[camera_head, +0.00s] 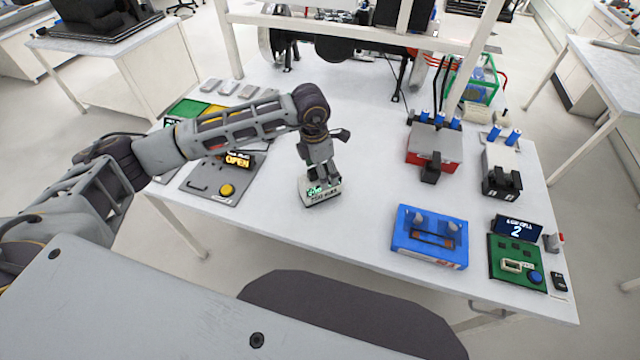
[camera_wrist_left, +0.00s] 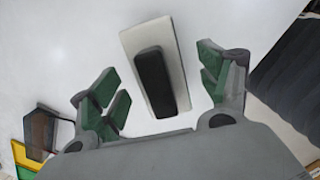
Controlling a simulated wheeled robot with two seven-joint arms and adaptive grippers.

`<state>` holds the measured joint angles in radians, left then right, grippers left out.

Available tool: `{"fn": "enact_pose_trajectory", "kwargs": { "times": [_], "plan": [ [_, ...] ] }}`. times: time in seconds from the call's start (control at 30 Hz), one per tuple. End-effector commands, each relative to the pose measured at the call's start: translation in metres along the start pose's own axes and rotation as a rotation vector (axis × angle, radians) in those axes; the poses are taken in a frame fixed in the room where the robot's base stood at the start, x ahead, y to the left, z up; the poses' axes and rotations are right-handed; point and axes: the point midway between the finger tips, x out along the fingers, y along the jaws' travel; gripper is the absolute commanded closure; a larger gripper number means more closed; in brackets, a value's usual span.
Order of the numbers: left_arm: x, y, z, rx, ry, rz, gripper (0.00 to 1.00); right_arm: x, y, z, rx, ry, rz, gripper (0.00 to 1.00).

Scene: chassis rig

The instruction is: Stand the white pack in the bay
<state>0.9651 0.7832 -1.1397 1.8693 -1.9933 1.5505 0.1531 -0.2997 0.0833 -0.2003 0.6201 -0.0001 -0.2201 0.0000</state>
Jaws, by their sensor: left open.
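In the left wrist view the white pack (camera_wrist_left: 184,95) shows as a pale block with a black bar on top. My left gripper (camera_head: 318,178) is just above it, pointing down. In the wrist view its green-padded fingers (camera_wrist_left: 163,86) are open, one on each side of the pack, with gaps between. I cannot tell which fixture is the bay. My right gripper is not in view.
A grey panel (camera_head: 209,186) with an OPEN display and a yellow button lies left of the pack, partly behind my arm. A blue box (camera_head: 400,245), a red-and-grey unit (camera_head: 447,145) and a green board (camera_head: 500,270) stand to the right. The table between pack and blue box is clear.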

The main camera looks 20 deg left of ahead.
Motion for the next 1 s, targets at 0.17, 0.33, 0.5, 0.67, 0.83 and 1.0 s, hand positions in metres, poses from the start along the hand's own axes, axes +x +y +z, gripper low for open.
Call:
{"fn": "enact_pose_trajectory", "kwargs": {
  "times": [0.17,0.33,0.5,0.67,0.83,1.0],
  "plan": [
    [0.016,0.001,-0.003,-0.001,0.002,-0.001,0.23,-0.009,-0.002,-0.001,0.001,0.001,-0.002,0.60],
    [0.034,0.002,-0.003,0.000,0.000,-0.001,0.23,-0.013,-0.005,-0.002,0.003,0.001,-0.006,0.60],
    [0.044,0.003,-0.004,0.000,0.000,0.000,0.23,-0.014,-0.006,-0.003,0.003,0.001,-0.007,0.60],
    [0.044,0.003,-0.003,0.000,-0.001,0.001,0.23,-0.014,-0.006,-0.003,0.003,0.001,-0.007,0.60],
    [0.044,0.003,-0.003,0.000,-0.001,0.001,0.23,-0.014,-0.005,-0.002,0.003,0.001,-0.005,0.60],
    [0.044,0.003,-0.003,0.000,-0.001,0.001,0.30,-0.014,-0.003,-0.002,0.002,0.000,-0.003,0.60]
  ]
}}
